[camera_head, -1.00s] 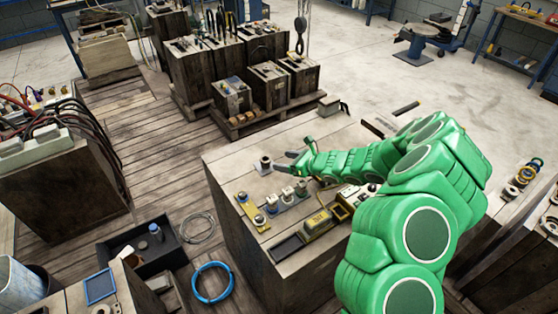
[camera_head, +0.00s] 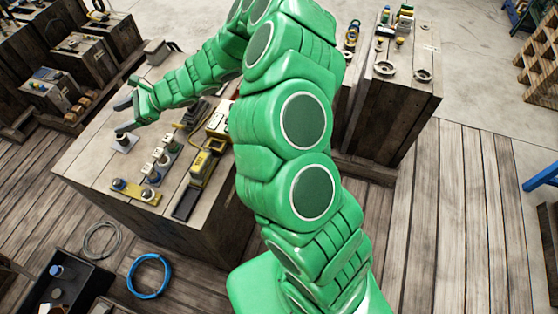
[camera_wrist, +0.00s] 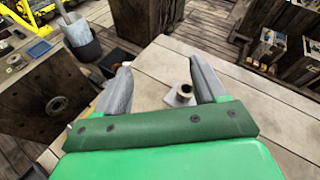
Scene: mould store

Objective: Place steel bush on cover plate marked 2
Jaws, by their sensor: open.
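A steel bush (camera_head: 122,137), a short round piece with a dark hole, stands on a small pale plate (camera_head: 126,147) at the left of the wooden bench. The bush (camera_wrist: 185,90) also shows in the wrist view, upright on the plate (camera_wrist: 173,99), near the right finger. My gripper (camera_head: 127,103) is open and empty, and appears just beyond the bush. In the wrist view its two grey fingers (camera_wrist: 158,70) are spread apart. A yellow plate (camera_head: 135,190) with small round parts lies nearer the bench's front edge. I cannot read any number 2 on a plate.
A row of small blocks (camera_head: 157,154) and a yellow device (camera_head: 200,168) stand to the right of the plates. A black tray (camera_head: 80,282) and a blue hose coil (camera_head: 148,275) are on the floor. The bench around the bush is mostly clear.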

